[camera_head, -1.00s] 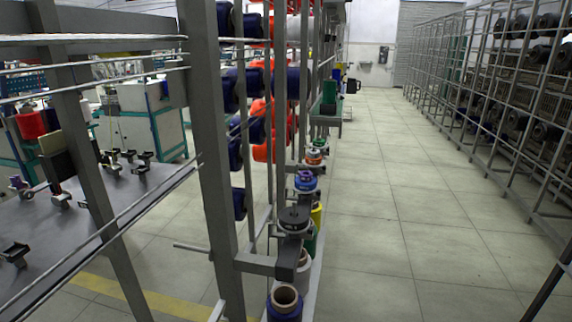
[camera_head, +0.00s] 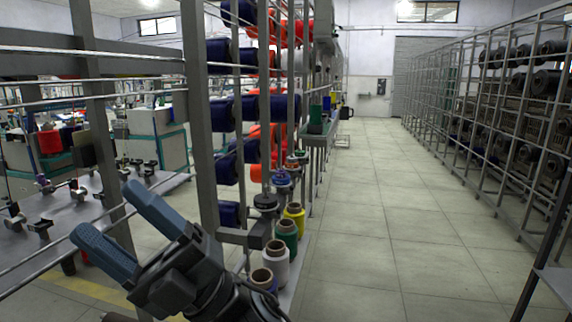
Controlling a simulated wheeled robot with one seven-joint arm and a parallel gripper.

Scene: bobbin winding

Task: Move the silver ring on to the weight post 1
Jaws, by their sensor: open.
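My gripper (camera_head: 106,212) is in the lower left of the head view. A row of small weight posts runs along the rack. No numbers are readable, so I cannot tell which is weight post 1. I cannot pick out the silver ring with certainty.
Thread cones stand low along the rack: yellow (camera_head: 294,217), green (camera_head: 287,235), white (camera_head: 275,265) and a dark blue one (camera_head: 263,279). A grey upright (camera_head: 200,130) and thin rods stand near my gripper. A work table (camera_head: 70,215) is at left. The aisle floor (camera_head: 370,220) is clear.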

